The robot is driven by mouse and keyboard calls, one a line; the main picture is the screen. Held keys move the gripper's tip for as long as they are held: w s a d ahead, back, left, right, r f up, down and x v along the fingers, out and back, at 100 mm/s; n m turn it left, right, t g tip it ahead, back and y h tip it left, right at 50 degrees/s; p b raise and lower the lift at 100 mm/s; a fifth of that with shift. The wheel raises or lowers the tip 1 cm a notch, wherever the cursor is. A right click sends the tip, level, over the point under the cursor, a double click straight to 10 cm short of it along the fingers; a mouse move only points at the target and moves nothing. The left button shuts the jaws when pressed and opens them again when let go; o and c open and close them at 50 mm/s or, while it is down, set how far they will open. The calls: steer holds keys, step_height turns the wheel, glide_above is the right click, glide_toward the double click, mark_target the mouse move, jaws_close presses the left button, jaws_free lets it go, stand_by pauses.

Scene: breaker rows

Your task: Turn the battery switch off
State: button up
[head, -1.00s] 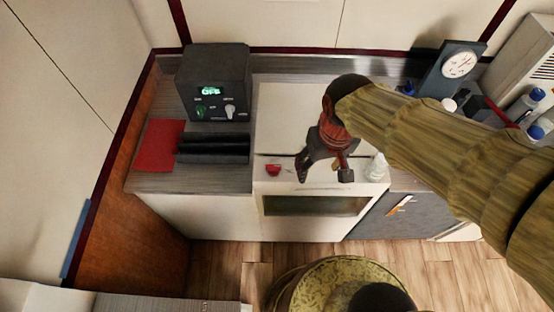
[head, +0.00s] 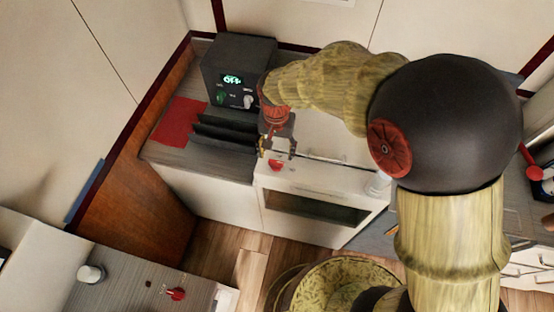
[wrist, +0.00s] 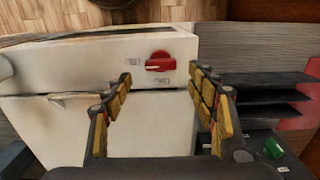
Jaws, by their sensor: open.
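A red rotary knob (head: 275,165) sits on the white unit near its front edge. In the wrist view, the red knob (wrist: 160,62) has a pale bar lying roughly sideways across it. Small labels beside it are too small to read, so I cannot confirm it is the battery switch. My gripper (head: 278,153) points down by the knob, fingers spread and empty. In the wrist view, the knob shows between and beyond the fingertips of my gripper (wrist: 160,78), with no clear contact.
A dark box (head: 236,70) with a green "OFF" display and knobs stands at the back left. A black slotted rack (head: 222,135) and red mat (head: 180,120) are beside it. Another red knob (head: 177,293) is on the near-left counter (head: 125,295).

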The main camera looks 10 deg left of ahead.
mark_target(276, 161)
step_height(276, 161, down, 6)
steer(key=shift+a+r+b, duration=0.1)
steer(key=shift+b, duration=0.3)
steer(key=shift+c, duration=1.4)
steer(key=c, duration=0.9)
